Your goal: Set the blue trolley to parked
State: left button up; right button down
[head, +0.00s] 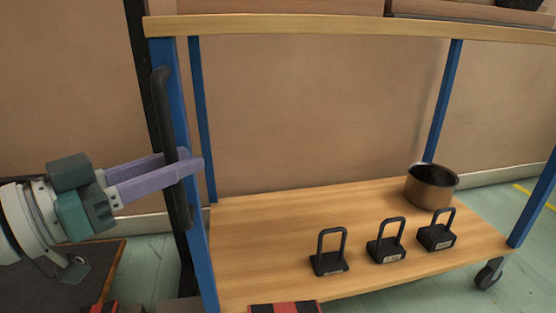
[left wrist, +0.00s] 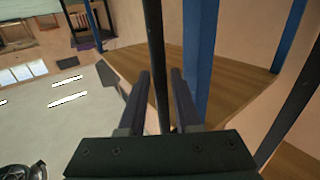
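The blue trolley (head: 203,250) has blue posts, wooden shelves and a black upright handle (head: 162,100) on its left end. My left gripper (head: 193,160) reaches in from the left at the handle's lower half, its purple fingers on either side of the bar. In the left wrist view, the handle (left wrist: 154,40) passes between the two fingertips (left wrist: 161,72), with narrow gaps beside it, so the gripper looks open around it. A caster (head: 489,273) shows under the trolley's right end. My right gripper is not in view.
The lower shelf (head: 250,225) carries a brown pot (head: 431,187) and several black padlock-shaped weights (head: 386,248). A wall stands close behind the trolley. A dark flat-topped object (head: 65,265) lies below my left arm. Green floor (head: 440,296) is free at the front right.

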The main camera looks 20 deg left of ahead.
pick_arm(q)
jog(key=shift+b+x, duration=0.55)
jog(key=shift+x, duration=1.05)
grip_shut()
